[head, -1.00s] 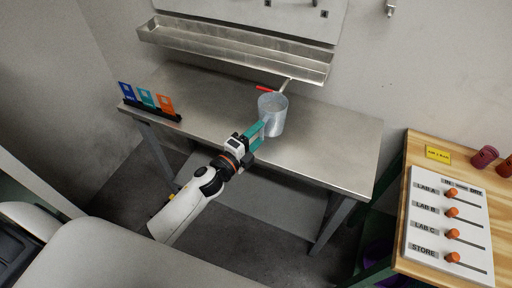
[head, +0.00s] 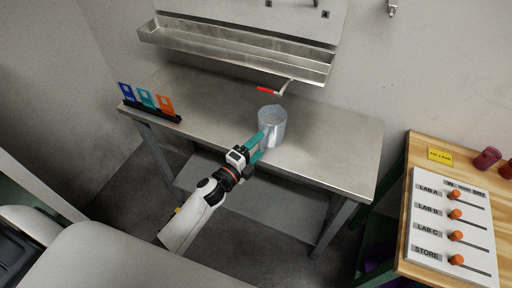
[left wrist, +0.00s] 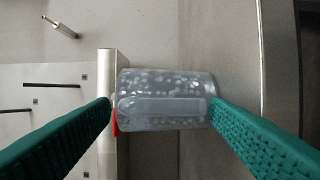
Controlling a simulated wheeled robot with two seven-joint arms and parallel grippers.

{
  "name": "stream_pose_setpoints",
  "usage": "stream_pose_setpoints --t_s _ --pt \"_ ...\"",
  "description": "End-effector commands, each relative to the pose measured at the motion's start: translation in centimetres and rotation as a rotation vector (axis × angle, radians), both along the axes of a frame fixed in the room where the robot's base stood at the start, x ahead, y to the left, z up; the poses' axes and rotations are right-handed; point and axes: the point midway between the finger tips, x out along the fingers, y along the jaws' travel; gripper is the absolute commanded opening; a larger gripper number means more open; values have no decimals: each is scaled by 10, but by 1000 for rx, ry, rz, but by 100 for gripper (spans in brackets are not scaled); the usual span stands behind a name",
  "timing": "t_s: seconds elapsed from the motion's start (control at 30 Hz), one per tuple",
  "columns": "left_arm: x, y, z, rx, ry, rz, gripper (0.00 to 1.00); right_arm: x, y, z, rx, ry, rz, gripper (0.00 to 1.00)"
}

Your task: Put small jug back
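The small jug (head: 272,123), a translucent grey-blue beaker, stands upright on the metal table (head: 335,150), with its base apparently on the top. My left gripper (head: 264,144) has teal fingers and is at the near side of the jug. In the left wrist view, the fingers (left wrist: 161,103) are spread apart, with the jug (left wrist: 165,82) between and beyond their tips. The jug's handle (left wrist: 160,106) faces the camera. I cannot tell whether a fingertip touches the jug. My right gripper is not in view.
A red-handled tap (head: 268,90) and a metal trough (head: 230,48) are behind the jug. A rack of coloured cards (head: 150,113) stands at the table's left end. A wooden bench (head: 412,180) with a slider panel (head: 425,262) is at right. The table right of the jug is clear.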

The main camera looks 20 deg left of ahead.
Motion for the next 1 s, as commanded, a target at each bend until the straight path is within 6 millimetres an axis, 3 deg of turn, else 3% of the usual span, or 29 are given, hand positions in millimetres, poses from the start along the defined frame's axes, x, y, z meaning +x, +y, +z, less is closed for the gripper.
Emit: stream_pose_setpoints --t_s 0.4,1.0 --pt "0 0 5 0 0 0 80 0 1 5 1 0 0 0" --pt "-105 31 0 1 2 0 80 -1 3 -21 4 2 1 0"
